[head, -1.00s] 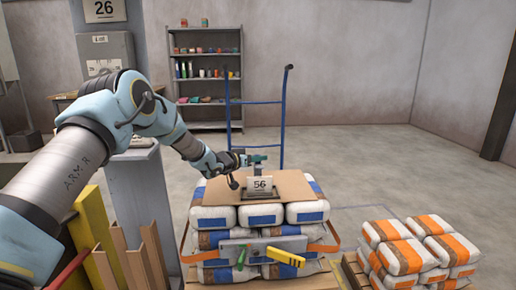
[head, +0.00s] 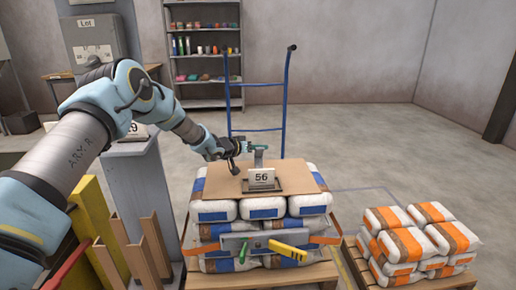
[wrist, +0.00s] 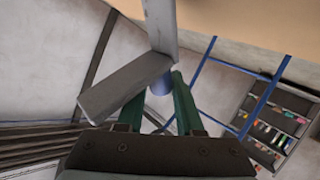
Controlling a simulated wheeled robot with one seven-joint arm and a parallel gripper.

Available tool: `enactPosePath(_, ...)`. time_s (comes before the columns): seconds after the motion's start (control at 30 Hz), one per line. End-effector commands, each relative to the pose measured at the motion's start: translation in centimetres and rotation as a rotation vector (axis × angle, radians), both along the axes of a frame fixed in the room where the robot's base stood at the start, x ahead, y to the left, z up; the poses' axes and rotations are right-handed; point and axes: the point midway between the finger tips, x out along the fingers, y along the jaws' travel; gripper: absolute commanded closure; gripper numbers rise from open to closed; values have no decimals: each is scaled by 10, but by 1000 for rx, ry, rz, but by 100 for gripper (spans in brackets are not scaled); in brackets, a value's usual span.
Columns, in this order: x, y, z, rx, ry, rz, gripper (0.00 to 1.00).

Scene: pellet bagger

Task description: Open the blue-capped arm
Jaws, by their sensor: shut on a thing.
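The blue-capped arm (wrist: 125,90) is a flat grey bar in the wrist view, set against a grey upright. Its blue cap (wrist: 160,84) sits between the green fingertips of my gripper (wrist: 158,95), which is shut on it. In the head view my gripper (head: 254,148) is at a small grey post (head: 258,158) behind the card marked 56 (head: 262,178), above the cardboard sheet on the bag stack. The arm and its cap are too small to make out there.
White and blue bags (head: 265,208) are stacked under the cardboard (head: 222,183). A grey plate with a green lever and a yellow lever (head: 288,250) is on the stack's front. Orange-striped bags (head: 415,240) lie at right. A blue hand truck (head: 287,90) stands behind. Open floor lies right.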

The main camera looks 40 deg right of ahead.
Motion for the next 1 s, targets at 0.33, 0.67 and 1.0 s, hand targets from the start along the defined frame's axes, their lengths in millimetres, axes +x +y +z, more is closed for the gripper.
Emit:
enactPosePath(0.33,0,5,-15,24,0,1,100)
enactPosePath(0.67,-2,5,-16,26,1,-2,38)
enactPosePath(1.0,-4,9,-13,24,2,-5,38)
